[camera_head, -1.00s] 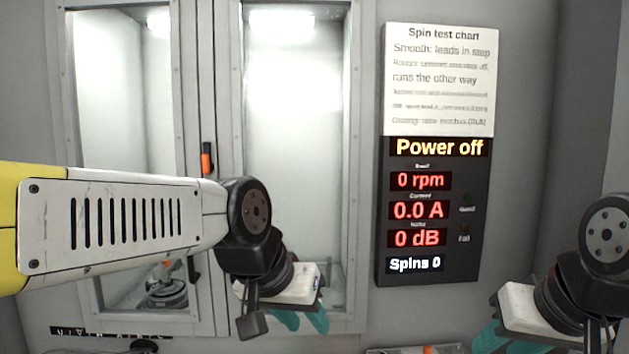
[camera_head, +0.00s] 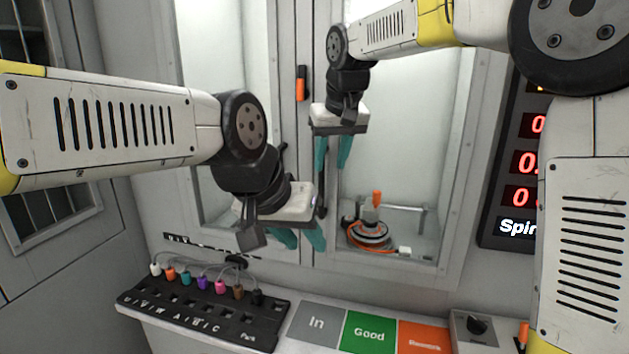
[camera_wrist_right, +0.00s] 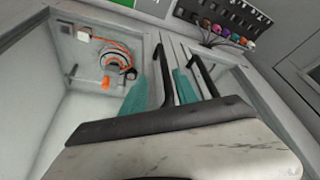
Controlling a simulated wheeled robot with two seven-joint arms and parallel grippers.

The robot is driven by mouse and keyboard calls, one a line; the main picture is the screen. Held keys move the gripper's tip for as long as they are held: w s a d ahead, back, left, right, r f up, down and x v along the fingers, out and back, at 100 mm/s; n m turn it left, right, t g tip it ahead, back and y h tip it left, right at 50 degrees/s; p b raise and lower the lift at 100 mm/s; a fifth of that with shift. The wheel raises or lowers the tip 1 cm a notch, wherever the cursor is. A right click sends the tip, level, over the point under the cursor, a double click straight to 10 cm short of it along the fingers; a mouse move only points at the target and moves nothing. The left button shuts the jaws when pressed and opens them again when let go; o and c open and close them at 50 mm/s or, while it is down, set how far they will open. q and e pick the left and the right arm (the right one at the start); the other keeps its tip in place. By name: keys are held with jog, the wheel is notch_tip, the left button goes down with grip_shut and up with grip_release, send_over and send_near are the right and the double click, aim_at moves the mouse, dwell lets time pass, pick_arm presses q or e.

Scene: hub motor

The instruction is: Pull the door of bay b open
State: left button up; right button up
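Two glazed bays stand side by side; I cannot read which is bay b. The right bay's door (camera_head: 455,150) looks shut, and a hub motor (camera_head: 370,233) sits behind it. My right gripper (camera_head: 333,155) is in front of this door's inner edge, fingers apart. In the right wrist view its teal fingers (camera_wrist_right: 160,92) stand on either side of one dark bar handle (camera_wrist_right: 161,70), on the motor bay's side. The other door's handle (camera_wrist_right: 203,75) lies outside the fingers. My left gripper (camera_head: 300,238) is open and empty, low before the left bay (camera_head: 215,80), whose lower part my arm hides.
An orange latch-like piece (camera_head: 301,83) is on the post between the doors. Below is a ledge with a black plug board (camera_head: 200,312) and In, Good and orange pads (camera_head: 368,340). A dark knob box (camera_head: 478,328) and display panel (camera_head: 510,170) are at right.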

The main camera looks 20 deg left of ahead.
aim_at(323, 177)
jog(key=shift+w+a+f, duration=0.15)
jog(key=shift+a, duration=0.45)
jog(key=shift+w+a+f, duration=0.1)
jog(key=shift+a+f, duration=0.05)
jog(key=shift+f, duration=0.15)
jog(key=x, duration=0.7)
grip_shut()
dwell(0.6)
